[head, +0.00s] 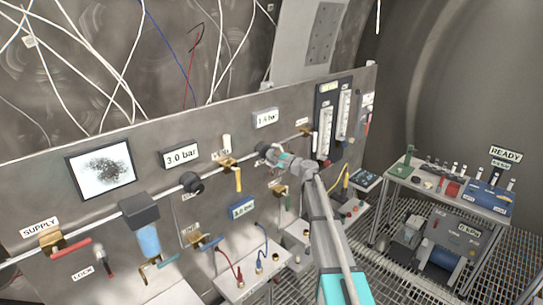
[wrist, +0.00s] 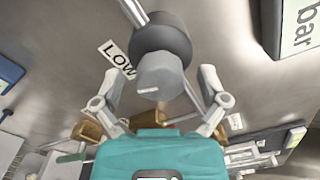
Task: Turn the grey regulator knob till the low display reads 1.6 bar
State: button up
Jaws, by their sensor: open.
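The grey regulator knob (wrist: 160,76) sits on a dark round body (wrist: 161,38) on a pipe, beside a label reading LOW (wrist: 117,57). My gripper (wrist: 157,93) is open, with one finger on each side of the knob and a visible gap to each. In the head view my gripper (head: 284,160) is at the panel and largely hides the knob. The low display (head: 265,118) is above it and seems to read 1-point-something bar; its last digit is too small to be sure. In the wrist view only "bar" shows on a display (wrist: 301,28).
Another dark regulator (head: 195,184) sits left, under a display reading 3.0 bar (head: 179,156). A yellow-handled valve (head: 238,178) is close to my gripper's left. Flow gauges (head: 325,130) stand to the right. A bench (head: 388,182) with small items is farther right.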

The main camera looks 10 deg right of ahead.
jog(key=v, duration=1.1)
jog(key=shift+s+d, duration=0.2)
jog(key=shift+s, duration=0.1)
jog(key=s+a+f+n+g+h+b, duration=0.1)
jog(key=s+a+f+n+g+b, duration=0.35)
jog(key=s+f, duration=0.5)
jog(key=s+a+f+n+g+h+b, duration=0.25)
jog(key=s+a+f+n+g, duration=0.3)
jog(key=s+f, duration=0.4)
jog(key=s+d+f+n+g+h+b, duration=0.2)
jog(key=s+f+n+h+b, duration=0.1)
jog(key=s+f, duration=0.3)
jog(key=s+d+f+n+g+h+b, duration=0.2)
jog(key=s+f+n+h+b, duration=0.1)
jog(key=s+f, duration=0.4)
jog(key=s+h+b, duration=0.1)
jog(key=s, duration=0.2)
jog(key=shift+d+f+g, duration=0.15)
jog(key=shift+f+g, duration=0.15)
jog(key=shift+f, duration=0.05)
